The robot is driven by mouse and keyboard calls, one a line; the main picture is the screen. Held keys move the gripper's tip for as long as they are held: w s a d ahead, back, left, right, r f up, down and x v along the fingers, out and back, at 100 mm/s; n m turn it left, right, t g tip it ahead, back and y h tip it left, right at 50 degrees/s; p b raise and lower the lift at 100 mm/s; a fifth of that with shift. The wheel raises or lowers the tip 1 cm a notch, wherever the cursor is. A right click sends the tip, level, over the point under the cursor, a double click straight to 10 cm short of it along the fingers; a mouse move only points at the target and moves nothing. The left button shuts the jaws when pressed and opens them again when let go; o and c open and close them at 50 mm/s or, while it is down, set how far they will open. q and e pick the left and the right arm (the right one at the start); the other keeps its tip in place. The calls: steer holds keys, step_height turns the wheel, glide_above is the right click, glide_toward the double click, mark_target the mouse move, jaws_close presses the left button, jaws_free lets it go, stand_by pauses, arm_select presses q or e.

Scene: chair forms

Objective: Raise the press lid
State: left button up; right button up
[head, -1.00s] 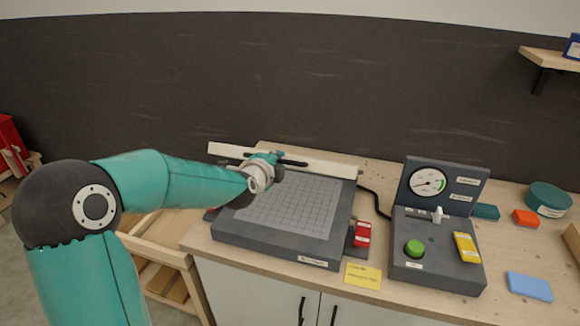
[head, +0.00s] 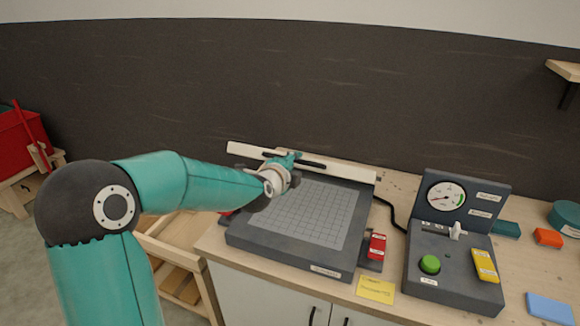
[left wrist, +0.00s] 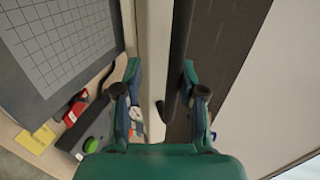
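The press (head: 290,262) is a dark base with a grey gridded plate (head: 310,218) on the worktop. Its lid (head: 350,175) appears to stand raised at the back, showing as a long off-white edge with a black bar handle (head: 314,164). My left gripper (head: 290,158) is at the handle, near its left part. In the left wrist view, my left gripper's fingers (left wrist: 160,78) are spread apart, with the off-white lid edge (left wrist: 157,35) and the dark handle (left wrist: 181,45) running between them. Contact with the handle cannot be made out. My right gripper is not in view.
A dark wall rises behind.

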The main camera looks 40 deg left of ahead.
arm_select(q)
steer(key=v, duration=1.2)
steer(key=shift+f, duration=0.2)
steer(key=shift+c, duration=1.1)
steer(key=shift+t+y, duration=0.6)
steer(key=shift+t, duration=0.2)
steer(key=r, duration=0.1)
steer(key=a+r+b, duration=0.1)
steer(key=w+a+r, duration=0.1)
steer(key=shift+r, duration=0.3)
steer(key=shift+c, duration=0.2)
steer(key=w+a+r+t+b, duration=0.1)
steer(key=w+a+b, duration=0.1)
steer(key=w, duration=0.7)
steer(key=w+a+r+t+b, duration=0.1)
steer(key=w+a+t+b, duration=0.1)
steer(key=w, duration=0.7)
steer(key=shift+a+r+b, duration=0.15)
steer(key=shift+a+b, duration=0.55)
steer(key=shift+b, duration=0.35)
steer(key=shift+w, duration=0.1)
